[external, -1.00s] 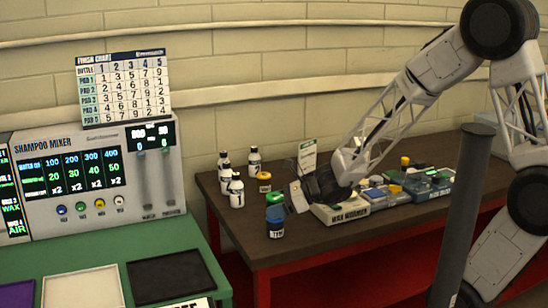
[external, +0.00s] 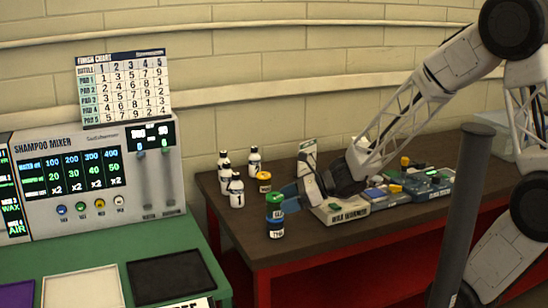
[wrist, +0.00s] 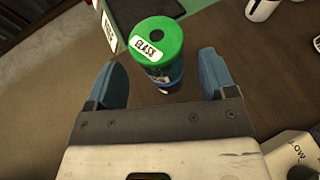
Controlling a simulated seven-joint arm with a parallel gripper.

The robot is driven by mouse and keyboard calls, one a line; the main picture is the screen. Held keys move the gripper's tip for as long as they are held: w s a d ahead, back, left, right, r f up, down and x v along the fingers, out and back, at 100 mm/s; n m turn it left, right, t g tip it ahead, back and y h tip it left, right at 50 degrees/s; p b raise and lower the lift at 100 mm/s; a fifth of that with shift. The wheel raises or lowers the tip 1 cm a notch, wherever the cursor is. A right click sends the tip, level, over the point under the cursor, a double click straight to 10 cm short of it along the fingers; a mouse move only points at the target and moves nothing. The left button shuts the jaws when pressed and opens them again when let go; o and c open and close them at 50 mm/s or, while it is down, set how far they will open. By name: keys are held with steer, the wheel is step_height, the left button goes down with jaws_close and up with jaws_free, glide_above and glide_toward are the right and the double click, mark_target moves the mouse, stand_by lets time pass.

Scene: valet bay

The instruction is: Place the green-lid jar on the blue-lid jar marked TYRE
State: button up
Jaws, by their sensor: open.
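The green-lid jar (external: 275,202), its lid marked GLASS in the wrist view (wrist: 158,48), stands upright on top of the blue-lid jar (external: 275,227) near the front edge of the brown table. In the wrist view only a sliver of the blue-lid jar (wrist: 172,84) shows below it. My gripper (external: 290,195) is just right of the stack. In the wrist view its two blue fingers (wrist: 161,82) are wide apart, with gaps on both sides of the jar, so it holds nothing.
The table's front edge (external: 262,267) is close to the jars.

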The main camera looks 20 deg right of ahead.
steer(key=v, duration=0.7)
steer(key=shift+d, duration=0.3)
steer(key=shift+s+r, duration=0.1)
steer(key=shift+s, duration=0.05)
stand_by(0.5)
steer(key=s+d+r+n+g+h, duration=0.1)
steer(key=s+d+r+n+h, duration=0.3)
steer(key=d+n, duration=0.5)
steer(key=s+d+r+n+g+h, duration=0.1)
steer(key=s+d+r+n+h, duration=0.4)
steer(key=n, duration=0.8)
steer(key=shift+s+d+g+h, duration=0.3)
steer(key=shift+s+d+h, duration=1.5)
steer(key=shift+s+d, duration=0.9)
steer(key=shift+w+f, duration=0.1)
stand_by(1.3)
